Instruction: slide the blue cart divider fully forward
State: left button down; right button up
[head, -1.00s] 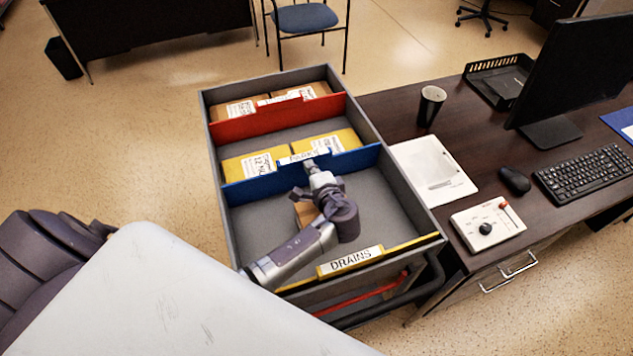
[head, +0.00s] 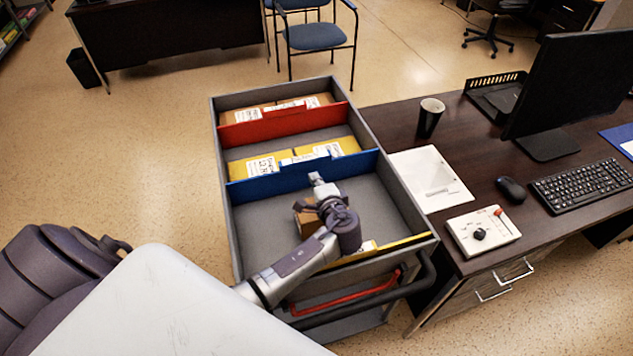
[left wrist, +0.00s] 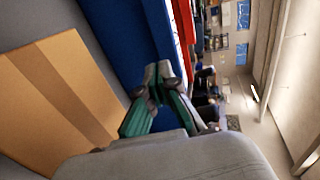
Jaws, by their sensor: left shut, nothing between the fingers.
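The blue divider (head: 250,189) stands upright across the grey cart tray, about mid-length. It also shows in the left wrist view (left wrist: 125,30). My left gripper (head: 316,177) is shut and empty, low at the near face of the blue divider. Its closed fingertips (left wrist: 163,70) point at the divider in the left wrist view; I cannot tell whether they touch it. The cart (head: 225,215) has a front compartment on the near side of the divider. My right gripper is not in view.
A cardboard box (head: 303,218) sits in the front compartment beside my left gripper; the left wrist view shows it closely (left wrist: 60,95). Yellow packets (head: 330,147) stand between the blue divider and the red divider (head: 290,123). A desk (head: 455,135) stands right of the cart.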

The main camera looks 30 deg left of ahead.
pick_arm(q)
jog(key=shift+v, duration=0.9)
jog(key=shift+s+d+r, duration=0.1)
jog(key=shift+s+d, duration=0.05)
jog(key=shift+d, duration=0.15)
jog(key=shift+s+d+b, duration=0.25)
jog(key=shift+b, duration=0.1)
jog(key=shift+b+v, duration=0.3)
jog(key=shift+v, duration=0.75)
jog(key=v, duration=0.3)
jog(key=shift+s+d+r+b, duration=0.2)
jog(key=shift+s+d+b, duration=0.1)
jog(key=shift+s, duration=0.1)
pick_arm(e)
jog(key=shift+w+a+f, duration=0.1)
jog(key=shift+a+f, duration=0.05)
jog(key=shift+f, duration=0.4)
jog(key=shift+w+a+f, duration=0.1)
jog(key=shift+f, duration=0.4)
pick_arm(q)
jog(key=shift+d, duration=0.1)
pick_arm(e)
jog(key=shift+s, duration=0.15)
